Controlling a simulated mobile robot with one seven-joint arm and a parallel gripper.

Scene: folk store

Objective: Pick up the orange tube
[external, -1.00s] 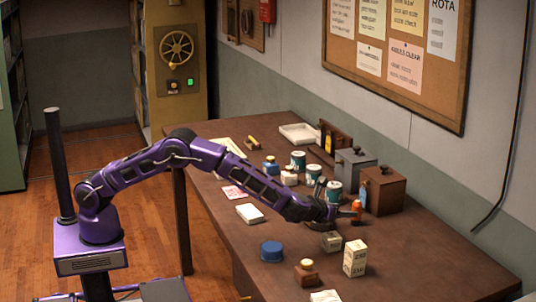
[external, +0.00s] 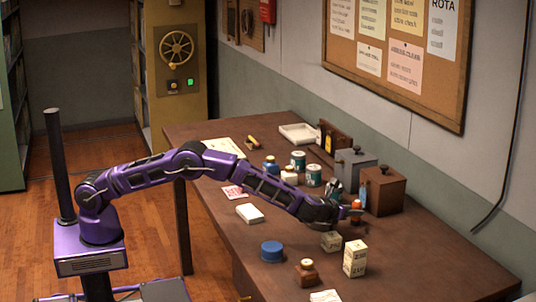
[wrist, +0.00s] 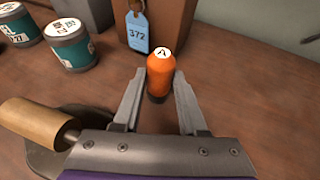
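The orange tube (wrist: 160,73) stands upright on the dark wooden table, with a pale cap marked with a dark sign on top. In the wrist view it sits between the tips of my gripper (wrist: 158,98). The two grey fingers are spread apart, with a gap on each side of the tube. In the external view the tube (external: 356,216) shows as a small orange thing at the end of my gripper (external: 345,212). The tube's lower part is in shadow between the fingers.
A brown wooden box (external: 382,191) with a blue tag stands just behind the tube. Teal and white tins (wrist: 70,45) stand to the left. A wooden handle (wrist: 35,122) lies close beside my gripper. Small boxes (external: 354,258) stand nearer the front. Table to the right is clear.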

